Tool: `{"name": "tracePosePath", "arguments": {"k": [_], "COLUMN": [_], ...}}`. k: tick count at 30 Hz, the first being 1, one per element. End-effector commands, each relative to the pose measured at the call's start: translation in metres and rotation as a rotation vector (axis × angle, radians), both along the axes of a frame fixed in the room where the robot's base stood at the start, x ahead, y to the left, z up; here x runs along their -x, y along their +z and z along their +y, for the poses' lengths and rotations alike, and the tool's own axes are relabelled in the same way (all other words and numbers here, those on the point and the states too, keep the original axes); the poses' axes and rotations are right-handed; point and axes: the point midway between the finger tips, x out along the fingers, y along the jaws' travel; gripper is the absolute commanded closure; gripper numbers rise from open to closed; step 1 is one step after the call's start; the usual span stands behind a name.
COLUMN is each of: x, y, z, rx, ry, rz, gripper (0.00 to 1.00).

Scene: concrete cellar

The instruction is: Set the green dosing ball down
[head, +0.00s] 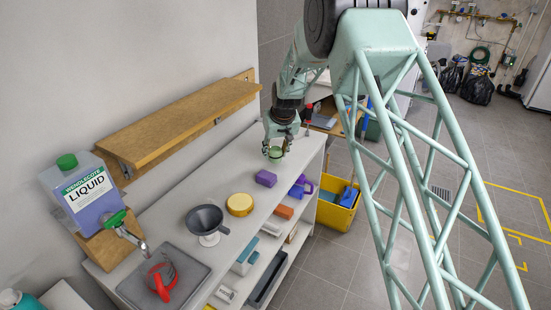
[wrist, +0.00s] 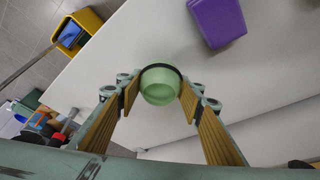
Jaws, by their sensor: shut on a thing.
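The green dosing ball (wrist: 160,88) is a small light-green cup with a dark rim, seen between my fingertips in the wrist view. My gripper (wrist: 160,92) is shut on it, with one tan-padded finger on either side. In the head view my gripper (head: 277,143) points down over the far end of the white counter (head: 224,187), and the ball (head: 276,153) shows just below it. I cannot tell whether the ball touches the counter top.
A purple block (head: 266,178) lies near the ball, also in the wrist view (wrist: 218,20). A wooden shelf (head: 175,122) overhangs the wall side. A yellow bin (head: 337,212) stands beyond the counter edge.

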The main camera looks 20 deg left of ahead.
Motion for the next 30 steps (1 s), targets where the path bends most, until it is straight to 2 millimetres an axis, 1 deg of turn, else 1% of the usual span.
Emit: {"name": "tracePosePath", "arguments": {"k": [1, 6, 23, 24, 27, 30], "x": [0.0, 0.0, 0.0, 0.0, 0.0, 0.0], "y": [-0.009, -0.023, -0.029, -0.029, -0.028, -0.028], "z": [0.0, 0.0, 0.0, 0.0, 0.0, 0.0], "rx": [0.001, 0.0, 0.0, 0.0, 0.0, 0.0], "ry": [0.0, 0.0, 0.0, 0.0, 0.0, 0.0], "rz": [0.001, 0.0, 0.0, 0.0, 0.0, 0.0], "gripper": [0.74, 0.74, 0.74, 0.62, 0.53, 0.52]}}
